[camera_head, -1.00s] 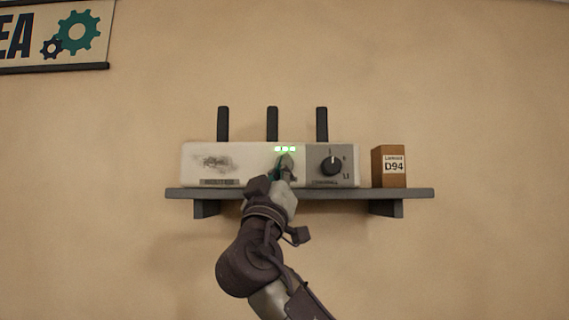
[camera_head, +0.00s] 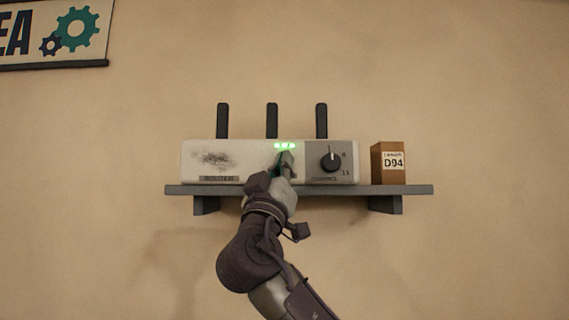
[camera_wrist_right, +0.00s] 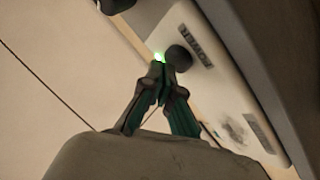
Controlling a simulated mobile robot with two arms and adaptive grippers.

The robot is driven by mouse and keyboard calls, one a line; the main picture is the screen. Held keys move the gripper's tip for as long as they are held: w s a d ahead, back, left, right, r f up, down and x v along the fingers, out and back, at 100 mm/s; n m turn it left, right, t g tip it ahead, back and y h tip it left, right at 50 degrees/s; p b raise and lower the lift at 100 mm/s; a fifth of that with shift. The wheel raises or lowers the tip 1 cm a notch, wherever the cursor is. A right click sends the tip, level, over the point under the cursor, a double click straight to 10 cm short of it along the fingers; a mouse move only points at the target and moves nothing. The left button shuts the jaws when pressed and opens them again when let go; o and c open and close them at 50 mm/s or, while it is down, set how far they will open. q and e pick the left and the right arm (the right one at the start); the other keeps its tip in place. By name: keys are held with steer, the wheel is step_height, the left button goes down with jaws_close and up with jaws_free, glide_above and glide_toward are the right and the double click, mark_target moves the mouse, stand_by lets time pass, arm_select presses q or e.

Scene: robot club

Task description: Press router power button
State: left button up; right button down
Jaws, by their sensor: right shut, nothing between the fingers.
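The white router (camera_head: 250,150) stands on the wall shelf, with three black antennas behind it and lit green lights (camera_head: 284,145) on its front. A grey panel with a black knob (camera_head: 330,162) is at its right end. My right gripper (camera_head: 285,160) is shut and empty, its tips at the router's front just below the lights, hiding that spot. In the right wrist view the shut fingertips (camera_wrist_right: 163,76) are right by a dark round button (camera_wrist_right: 179,58) next to a "POWER" label (camera_wrist_right: 194,45). I cannot tell whether they touch. My left gripper is not in view.
The dark shelf (camera_head: 345,190) runs under the router, with brackets below. A brown box labelled D94 (camera_head: 389,176) stands right of the router. A sign with gears (camera_head: 70,35) hangs at upper left. The wall around is bare.

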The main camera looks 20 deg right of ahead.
steer(key=shift+w, duration=0.15)
stand_by(0.3)
steer(key=shift+w+d, duration=0.15)
steer(key=shift+w, duration=0.1)
steer(key=shift+s+b, duration=0.1)
steer(key=shift+b, duration=0.2)
steer(key=shift+s+f+b, duration=0.1)
steer(key=shift+s+b, duration=0.1)
steer(key=shift+b, duration=0.2)
steer(key=shift+s+a, duration=0.1)
steer(key=shift+a, duration=0.1)
